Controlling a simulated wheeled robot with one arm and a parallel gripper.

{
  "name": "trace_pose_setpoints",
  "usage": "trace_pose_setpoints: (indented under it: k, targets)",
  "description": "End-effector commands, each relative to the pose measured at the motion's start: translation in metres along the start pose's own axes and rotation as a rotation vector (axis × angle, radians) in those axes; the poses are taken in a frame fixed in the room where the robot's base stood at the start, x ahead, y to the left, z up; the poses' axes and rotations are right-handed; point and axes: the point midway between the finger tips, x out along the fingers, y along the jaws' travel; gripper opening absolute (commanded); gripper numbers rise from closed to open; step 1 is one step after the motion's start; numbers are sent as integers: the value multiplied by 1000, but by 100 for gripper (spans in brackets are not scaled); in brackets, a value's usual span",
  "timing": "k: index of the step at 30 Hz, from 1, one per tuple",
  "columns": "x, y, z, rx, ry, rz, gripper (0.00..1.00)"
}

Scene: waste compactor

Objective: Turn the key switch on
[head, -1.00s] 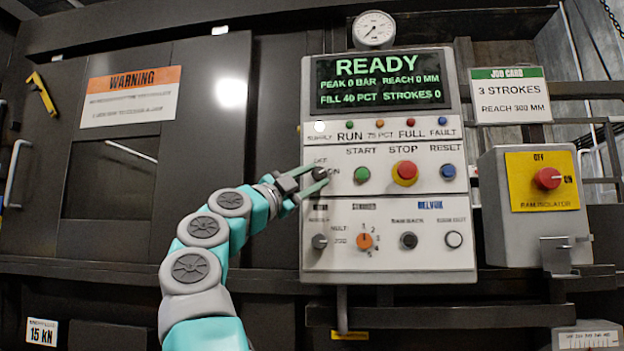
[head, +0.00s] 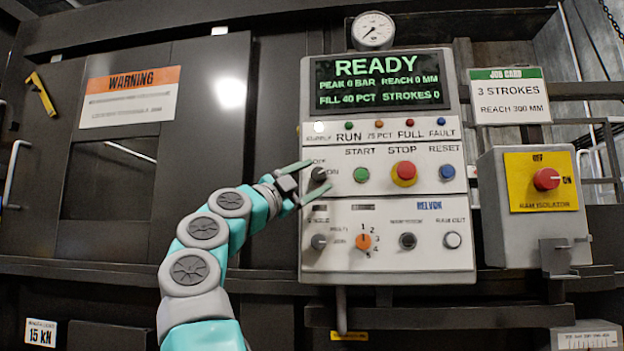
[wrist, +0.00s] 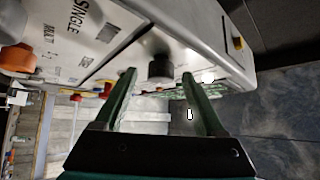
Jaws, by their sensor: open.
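The key switch (head: 318,174) is a dark round knob at the left of the control panel's middle row, with OFF and ON lettering beside it. Its exact angle is too small to read. My gripper (head: 316,174) reaches it from the lower left, one finger on the upper left side and one on the lower right. In the wrist view my gripper (wrist: 158,75) is open, with a dark knob (wrist: 160,68) just beyond and between the fingertips. A gap shows on each side of that knob. The display (head: 378,82) reads READY.
Close by are the green START button (head: 361,175), red STOP button (head: 404,173) and blue RESET button (head: 447,172). Below are a dark selector (head: 319,241) and an orange dial (head: 363,241). The red isolator knob (head: 546,179) is on a box at the right.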

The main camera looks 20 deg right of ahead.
Motion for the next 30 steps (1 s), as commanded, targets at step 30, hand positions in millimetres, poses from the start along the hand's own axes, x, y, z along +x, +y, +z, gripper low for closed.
trace_pose_setpoints:
  k: [30]
  targets:
    - [-79,0,1,0,0,0,72]
